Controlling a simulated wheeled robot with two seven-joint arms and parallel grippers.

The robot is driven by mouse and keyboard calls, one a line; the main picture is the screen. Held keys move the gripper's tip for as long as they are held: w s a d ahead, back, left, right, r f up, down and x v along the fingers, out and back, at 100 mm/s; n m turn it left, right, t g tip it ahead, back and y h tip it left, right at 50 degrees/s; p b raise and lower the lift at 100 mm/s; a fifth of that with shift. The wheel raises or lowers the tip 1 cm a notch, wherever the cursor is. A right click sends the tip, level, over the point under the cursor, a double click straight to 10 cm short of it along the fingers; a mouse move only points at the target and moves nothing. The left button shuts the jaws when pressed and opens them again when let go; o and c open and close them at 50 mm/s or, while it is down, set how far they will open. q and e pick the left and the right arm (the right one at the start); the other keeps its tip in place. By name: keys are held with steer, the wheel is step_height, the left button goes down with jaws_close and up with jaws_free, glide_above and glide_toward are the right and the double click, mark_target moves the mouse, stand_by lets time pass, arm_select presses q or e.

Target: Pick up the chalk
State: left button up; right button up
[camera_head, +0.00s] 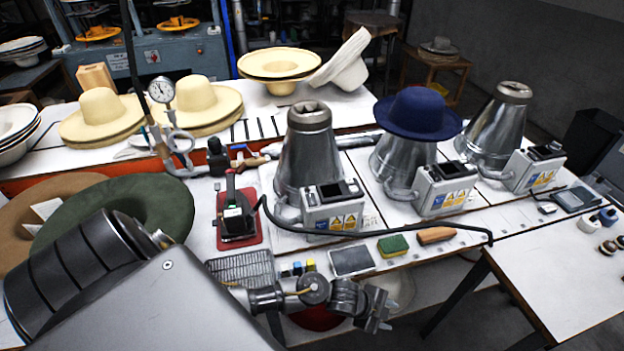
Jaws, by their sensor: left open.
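Several small blocks that look like chalk (298,268), blue, dark and yellow, stand in a row at the front edge of the white worktable, between a wire rack and a grey slate-like pad. They are too small to make out clearly. My left gripper (381,308) is open and empty. It appears in front of the table edge, to the right of and lower in the picture than the blocks. My left arm's wrist passes just below the blocks in the picture. My right gripper is not in view.
The wire rack (240,268), grey pad (352,261), green-yellow sponge (393,246) and orange-brown block (436,235) line the front edge. A black hose (380,234) runs behind them. Metal cones (305,160) with control boxes stand farther back. A green hat (120,212) lies at left.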

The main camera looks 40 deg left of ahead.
arm_select(q)
steer(key=w+d+r+m+h, duration=0.1)
steer(key=d+r+m, duration=0.15)
steer(key=r, duration=0.25)
steer(key=d+r+m+h, duration=0.1)
steer(key=r+m, duration=0.3)
steer(key=r, duration=0.1)
step_height(320, 180, up, 13)
steer(key=m+g+y+p, duration=0.3)
steer(key=m+g+y, duration=0.4)
steer(key=m, duration=1.3)
glide_above(310, 262)
steer(key=shift+a+t+y, duration=0.1)
steer(key=shift+t+y, duration=0.2)
steer(key=shift+y, duration=0.4)
step_height(310, 262, down, 6)
steer(key=shift+r, duration=0.2)
steer(key=shift+f, duration=2.6)
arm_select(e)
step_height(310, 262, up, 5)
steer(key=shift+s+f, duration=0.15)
arm_select(q)
steer(key=shift+c, duration=0.3)
